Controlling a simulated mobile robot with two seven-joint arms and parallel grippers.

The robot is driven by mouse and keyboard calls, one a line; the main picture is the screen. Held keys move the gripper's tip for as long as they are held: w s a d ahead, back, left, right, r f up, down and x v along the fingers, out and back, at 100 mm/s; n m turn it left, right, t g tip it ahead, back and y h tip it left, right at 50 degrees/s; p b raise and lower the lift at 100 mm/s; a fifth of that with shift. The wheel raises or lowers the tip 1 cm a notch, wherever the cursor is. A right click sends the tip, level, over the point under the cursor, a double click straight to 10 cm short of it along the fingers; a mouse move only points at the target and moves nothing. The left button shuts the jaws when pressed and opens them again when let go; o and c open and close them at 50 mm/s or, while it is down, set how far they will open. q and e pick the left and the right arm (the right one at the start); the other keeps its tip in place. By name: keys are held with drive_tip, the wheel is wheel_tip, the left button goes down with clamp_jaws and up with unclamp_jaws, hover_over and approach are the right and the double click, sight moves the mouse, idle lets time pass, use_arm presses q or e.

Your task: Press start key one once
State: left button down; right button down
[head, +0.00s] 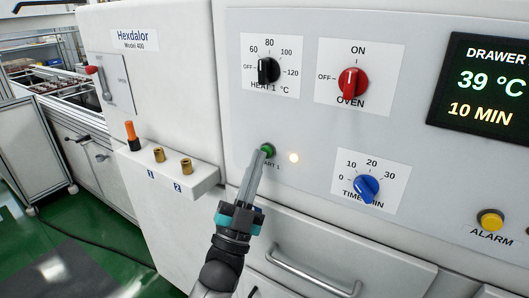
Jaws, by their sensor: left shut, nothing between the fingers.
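The start key one is a green round button (267,148) on the white control panel, above a label partly hidden that ends in "ART 1". My right gripper is not in view.
Around the button are the heat knob (267,71), red oven knob (351,83), blue time knob (367,188) and yellow alarm button (490,220). The display (486,87) reads 39 °C, 10 MIN. A drawer handle (312,272) lies below; a small shelf (176,178) projects left.

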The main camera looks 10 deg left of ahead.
use_arm(q)
drive_tip(key=shift+s+a+p, duration=0.3)
drive_tip(key=shift+s, duration=0.4)
drive_tip(key=s, duration=0.1)
drive_tip(key=s+a+p, duration=0.1)
drive_tip(key=s, duration=0.1)
drive_tip(key=s+p, duration=0.1)
drive_tip(key=shift+s+a, duration=0.35)
idle(0.3)
